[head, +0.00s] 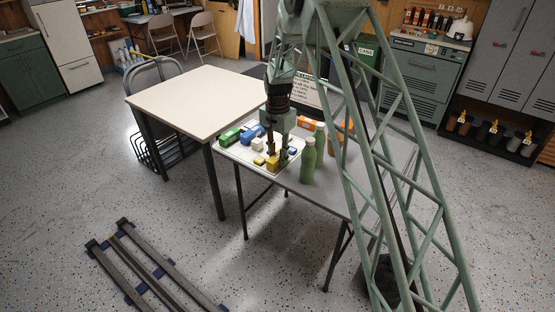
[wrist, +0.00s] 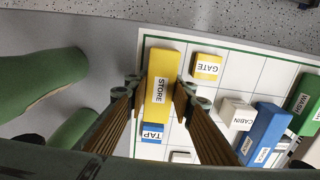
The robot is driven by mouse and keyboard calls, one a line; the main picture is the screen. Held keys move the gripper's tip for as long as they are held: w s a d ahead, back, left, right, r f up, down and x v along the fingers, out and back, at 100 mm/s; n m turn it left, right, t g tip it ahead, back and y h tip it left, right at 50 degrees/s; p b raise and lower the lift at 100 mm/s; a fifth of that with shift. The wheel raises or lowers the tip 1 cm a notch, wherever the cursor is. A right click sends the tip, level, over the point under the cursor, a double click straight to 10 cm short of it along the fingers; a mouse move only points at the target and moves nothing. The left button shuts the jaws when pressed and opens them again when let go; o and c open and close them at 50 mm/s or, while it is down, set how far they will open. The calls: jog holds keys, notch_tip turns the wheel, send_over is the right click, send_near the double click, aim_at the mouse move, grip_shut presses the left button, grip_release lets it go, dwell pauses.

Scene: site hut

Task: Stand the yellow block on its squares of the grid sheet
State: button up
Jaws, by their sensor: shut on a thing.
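A long yellow block labelled STORE (wrist: 160,88) is between the two fingers of my gripper (wrist: 158,95) in the wrist view. The fingers are shut on its long sides. In the head view the yellow block (head: 272,164) is at the tips of my gripper (head: 277,156), low over the near part of the grid sheet. The white grid sheet (wrist: 232,87) has a green border, and the block appears inside its corner, along the left border. I cannot tell whether the block touches the sheet.
A smaller yellow GATE block (wrist: 207,66) is right of the held block; a blue TAP block (wrist: 152,132) is close below it. A white CABIN block (wrist: 237,113), a blue block (wrist: 264,135) and a green WASH block (wrist: 304,103) stand further right. Green bottles (head: 308,160) stand beside the sheet.

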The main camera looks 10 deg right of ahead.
aim_at(278, 156)
jog(key=shift+f, duration=0.1)
jog(key=o, duration=0.9)
notch_tip(278, 156, up, 11)
jog(key=shift+f+p, duration=0.2)
jog(key=shift+p, duration=0.85)
jog(key=shift+r, duration=0.8)
jog(key=shift+r, duration=0.1)
